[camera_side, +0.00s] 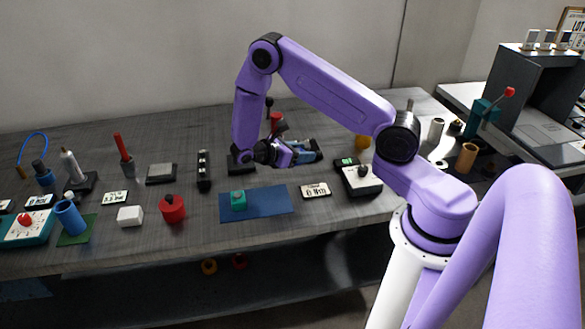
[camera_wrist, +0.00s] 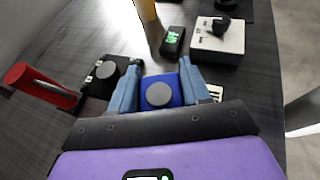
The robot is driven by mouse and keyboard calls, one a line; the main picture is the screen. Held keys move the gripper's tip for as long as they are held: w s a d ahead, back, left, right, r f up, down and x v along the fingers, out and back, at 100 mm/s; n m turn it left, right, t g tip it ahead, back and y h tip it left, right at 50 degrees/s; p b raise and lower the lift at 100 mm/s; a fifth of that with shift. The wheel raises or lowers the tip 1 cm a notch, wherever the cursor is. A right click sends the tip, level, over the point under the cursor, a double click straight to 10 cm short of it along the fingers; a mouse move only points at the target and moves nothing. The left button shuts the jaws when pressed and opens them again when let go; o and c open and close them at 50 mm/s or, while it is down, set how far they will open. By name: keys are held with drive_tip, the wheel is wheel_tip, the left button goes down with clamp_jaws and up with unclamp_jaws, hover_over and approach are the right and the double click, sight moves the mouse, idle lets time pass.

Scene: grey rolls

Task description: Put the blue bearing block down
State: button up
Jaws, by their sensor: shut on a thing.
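The blue bearing block (camera_wrist: 160,92) shows in the wrist view as a blue piece with a round grey face. It sits between the two pale blue fingers of my gripper (camera_wrist: 160,82), which are shut on it. In the side view my gripper (camera_side: 306,152) is over the rear middle of the bench, behind the blue mat. The block is mostly hidden by the fingers there, and I cannot tell its exact height above the bench.
On the blue mat (camera_side: 268,205) stands a teal block (camera_side: 238,200). A black block with a grey disc (camera_wrist: 105,72) and a red cylinder (camera_wrist: 42,84) are left of my gripper. An orange post (camera_wrist: 148,22), a small display (camera_wrist: 173,41) and a white knob box (camera_wrist: 218,42) stand beyond it.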

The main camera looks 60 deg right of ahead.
hover_over(293, 174)
wheel_tip(293, 174, down, 6)
drive_tip(key=shift+r, duration=0.25)
drive_tip(key=shift+a+f, duration=0.1)
drive_tip(key=shift+f, duration=1.35)
drive_tip(key=shift+f, duration=0.15)
drive_tip(key=o, duration=1.3)
